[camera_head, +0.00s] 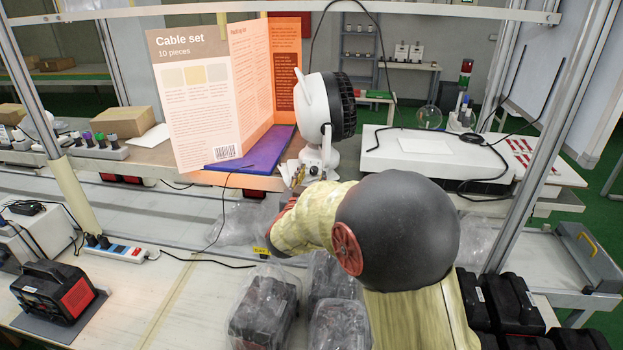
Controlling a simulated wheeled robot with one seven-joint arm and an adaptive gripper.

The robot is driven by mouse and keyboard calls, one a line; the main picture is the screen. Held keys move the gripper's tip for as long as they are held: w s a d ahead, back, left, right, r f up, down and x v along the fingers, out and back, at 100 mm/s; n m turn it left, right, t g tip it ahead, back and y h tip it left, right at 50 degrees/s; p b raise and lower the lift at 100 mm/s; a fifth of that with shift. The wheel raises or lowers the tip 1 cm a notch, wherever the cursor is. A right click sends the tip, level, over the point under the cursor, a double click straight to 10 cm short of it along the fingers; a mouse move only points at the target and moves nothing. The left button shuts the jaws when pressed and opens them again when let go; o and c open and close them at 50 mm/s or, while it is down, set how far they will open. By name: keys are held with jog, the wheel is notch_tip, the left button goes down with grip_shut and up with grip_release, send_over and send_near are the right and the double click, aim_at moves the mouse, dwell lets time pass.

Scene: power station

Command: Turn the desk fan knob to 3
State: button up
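The desk fan (322,120) is white with a dark round grille that faces right. It stands on the raised shelf in the middle of the view. My gripper (298,180) is at the fan's base, at the end of my arm that reaches in from the lower right. The fingers are small in view and partly hidden by my own wrist, so I cannot tell whether they are open or shut or touch the fan. The fan's knob is hidden or too small to make out.
A tall folded "Cable set" board (190,100) stands close left of the fan, by a purple mat (262,148). A flat white box (430,155) with a black cable lies to the right. A metal post (520,190) rises right of my arm.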

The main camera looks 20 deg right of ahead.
jog(key=c, duration=0.4)
grip_shut()
